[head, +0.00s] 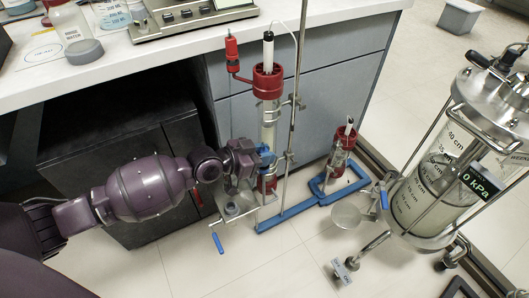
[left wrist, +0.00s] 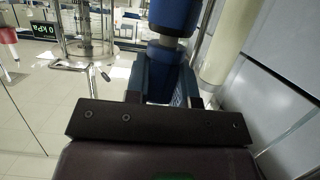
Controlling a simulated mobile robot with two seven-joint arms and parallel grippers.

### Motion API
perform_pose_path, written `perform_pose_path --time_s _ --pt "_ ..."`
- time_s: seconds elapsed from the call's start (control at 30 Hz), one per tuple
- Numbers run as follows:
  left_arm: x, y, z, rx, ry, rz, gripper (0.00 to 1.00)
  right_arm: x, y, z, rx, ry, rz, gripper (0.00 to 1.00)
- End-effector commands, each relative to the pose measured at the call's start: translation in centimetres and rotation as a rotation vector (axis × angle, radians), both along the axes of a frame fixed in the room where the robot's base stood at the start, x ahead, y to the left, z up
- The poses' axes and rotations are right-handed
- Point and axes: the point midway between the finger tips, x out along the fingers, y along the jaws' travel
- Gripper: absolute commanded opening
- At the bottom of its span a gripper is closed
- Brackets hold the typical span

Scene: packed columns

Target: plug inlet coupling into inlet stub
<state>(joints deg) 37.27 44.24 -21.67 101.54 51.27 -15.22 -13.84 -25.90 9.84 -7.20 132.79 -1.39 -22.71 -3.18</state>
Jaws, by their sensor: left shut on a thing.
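My left gripper (head: 260,157) reaches in from the left beside the tall glass column (head: 269,115) with red end caps. It is shut on a blue cylindrical piece, which looks like the inlet coupling (left wrist: 174,14). In the left wrist view the piece has a pale neck and stands just beyond the blue fingers (left wrist: 163,72), with the column to its right. In the head view only a small blue patch shows at the jaws. I cannot make out the inlet stub for certain; the column's lower end is partly hidden by the gripper. My right gripper is not in view.
A blue stand base (head: 290,217) with a metal rod carries the column. A short red-capped column (head: 342,150) stands to its right. A steel-framed vessel (head: 430,190) with a 0 kPa display stands farther right. A white bench (head: 150,65) lies behind. Floor in front is mostly clear.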

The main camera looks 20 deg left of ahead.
Motion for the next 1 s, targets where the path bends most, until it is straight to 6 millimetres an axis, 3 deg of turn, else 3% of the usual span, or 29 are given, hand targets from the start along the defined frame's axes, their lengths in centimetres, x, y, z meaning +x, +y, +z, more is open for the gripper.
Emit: perform_pose_path --time_s 0.2,0.23,0.43,1.0 --pt "-0.12 0.02 -0.43 0.002 0.006 0.0 0.0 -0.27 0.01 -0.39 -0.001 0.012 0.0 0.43" --pt "-0.12 0.02 -0.44 0.003 0.007 0.0 0.24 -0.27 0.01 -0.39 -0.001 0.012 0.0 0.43" --pt "-0.12 0.02 -0.44 0.002 0.006 0.0 0.53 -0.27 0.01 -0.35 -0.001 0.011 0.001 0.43" --pt "-0.26 0.19 -0.2 0.002 0.005 0.0 0.53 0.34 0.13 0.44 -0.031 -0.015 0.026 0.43"
